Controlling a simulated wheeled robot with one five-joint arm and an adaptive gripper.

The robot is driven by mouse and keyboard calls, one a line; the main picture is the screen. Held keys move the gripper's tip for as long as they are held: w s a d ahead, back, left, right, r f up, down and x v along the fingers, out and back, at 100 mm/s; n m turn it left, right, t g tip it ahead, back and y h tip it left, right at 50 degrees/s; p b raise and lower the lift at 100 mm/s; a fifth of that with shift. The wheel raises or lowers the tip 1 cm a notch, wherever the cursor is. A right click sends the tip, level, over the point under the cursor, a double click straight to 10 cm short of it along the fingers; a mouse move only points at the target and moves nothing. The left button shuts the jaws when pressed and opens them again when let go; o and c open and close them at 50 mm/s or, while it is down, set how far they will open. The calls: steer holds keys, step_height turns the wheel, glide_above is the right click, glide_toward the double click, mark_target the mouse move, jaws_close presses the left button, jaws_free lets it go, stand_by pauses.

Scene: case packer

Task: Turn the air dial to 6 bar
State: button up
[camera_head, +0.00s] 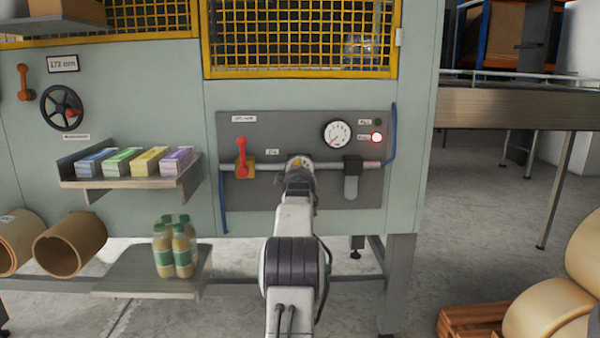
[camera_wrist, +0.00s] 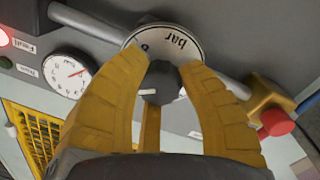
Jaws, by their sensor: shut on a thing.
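The air dial (camera_wrist: 180,42) is a round pale plate marked "bar" with a dark knob (camera_wrist: 160,88) at its middle. In the wrist view my gripper (camera_wrist: 161,72) has its yellow fingers closed around the knob. Part of the scale is hidden by the fingers, so I cannot read the setting. In the head view my gripper (camera_head: 300,165) reaches the grey panel (camera_head: 270,130) and hides the dial. The pressure gauge (camera_head: 337,133) is white with a thin needle; it also shows in the wrist view (camera_wrist: 66,73). I cannot read its value surely.
A red lever (camera_head: 241,155) on a yellow valve sits left of my gripper on the pipe (camera_head: 265,167). A grey filter bowl (camera_head: 351,180) hangs at right. A red lamp (camera_head: 377,138) is lit. A shelf of coloured cartons (camera_head: 125,183) juts out at left.

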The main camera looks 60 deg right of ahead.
steer(key=o, duration=1.2)
steer(key=shift+a, duration=0.1)
steer(key=v, duration=1.1)
steer(key=shift+s+a, duration=0.25)
steer(key=shift+a, duration=0.1)
